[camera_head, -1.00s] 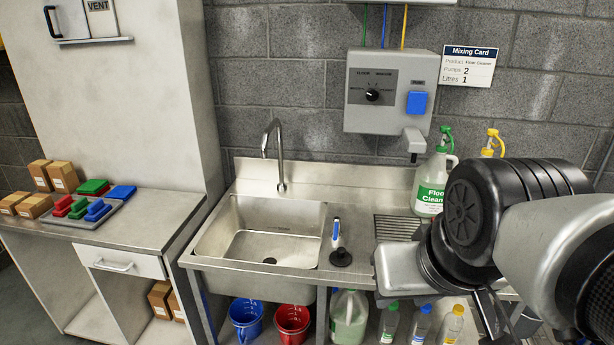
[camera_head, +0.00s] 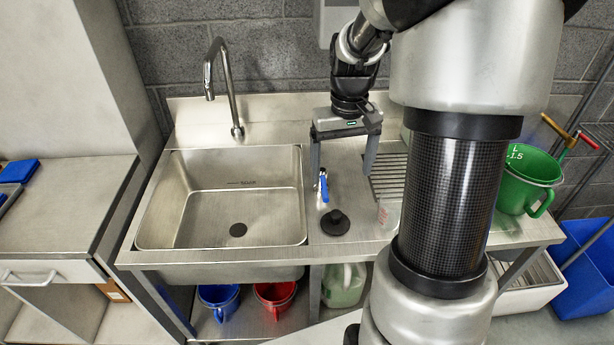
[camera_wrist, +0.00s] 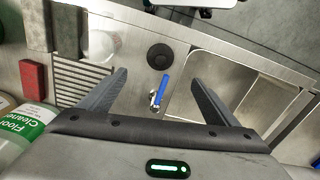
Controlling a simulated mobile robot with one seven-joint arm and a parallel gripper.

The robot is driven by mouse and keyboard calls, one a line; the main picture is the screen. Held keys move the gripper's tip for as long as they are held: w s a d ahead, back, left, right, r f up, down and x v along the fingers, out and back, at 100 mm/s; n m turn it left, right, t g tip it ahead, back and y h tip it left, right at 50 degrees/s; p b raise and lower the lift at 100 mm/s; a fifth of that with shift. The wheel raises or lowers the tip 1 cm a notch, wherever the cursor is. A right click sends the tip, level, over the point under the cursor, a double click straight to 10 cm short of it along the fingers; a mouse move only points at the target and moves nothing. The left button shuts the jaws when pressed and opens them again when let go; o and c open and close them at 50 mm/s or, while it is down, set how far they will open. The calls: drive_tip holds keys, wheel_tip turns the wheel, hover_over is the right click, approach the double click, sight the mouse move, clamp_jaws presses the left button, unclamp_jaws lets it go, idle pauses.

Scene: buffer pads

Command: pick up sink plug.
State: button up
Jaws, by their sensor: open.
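The sink plug (camera_head: 335,222) is a black round disc with a raised knob, lying on the steel counter just right of the sink basin (camera_head: 160,205). It also shows in the wrist view (camera_wrist: 160,57), ahead of the fingertips. My gripper (camera_head: 343,178) is open and empty, pointing down above the counter behind the plug. In the wrist view the open fingers (camera_wrist: 160,78) straddle a small blue-handled item (camera_wrist: 161,88) lower in the picture than the plug. The gripper touches neither.
The dark drain (camera_head: 238,230) is in the basin. A clear cup (camera_head: 388,213) stands right of the plug, near the ribbed drainer (camera_head: 385,175). The curved faucet (camera_head: 225,85) rises behind the basin. A Floor Cleaner bottle (camera_wrist: 25,125) and red block (camera_wrist: 33,80) are left in the wrist view.

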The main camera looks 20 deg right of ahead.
hover_over(337, 213)
drive_tip(key=f, duration=0.7)
drive_tip(key=f+b, duration=0.1)
drive_tip(key=f, duration=0.3)
drive_tip(key=shift+s+f, duration=0.1)
drive_tip(key=shift+s, duration=0.3)
drive_tip(key=shift+w+a+f, duration=0.1)
drive_tip(key=shift+w+f, duration=0.1)
drive_tip(key=shift+f, duration=1.35)
drive_tip(key=shift+w+f, duration=0.15)
drive_tip(key=shift+f, duration=1.35)
drive_tip(key=c, duration=1.1)
drive_tip(key=shift+c, duration=0.2)
drive_tip(key=shift+r, duration=0.15)
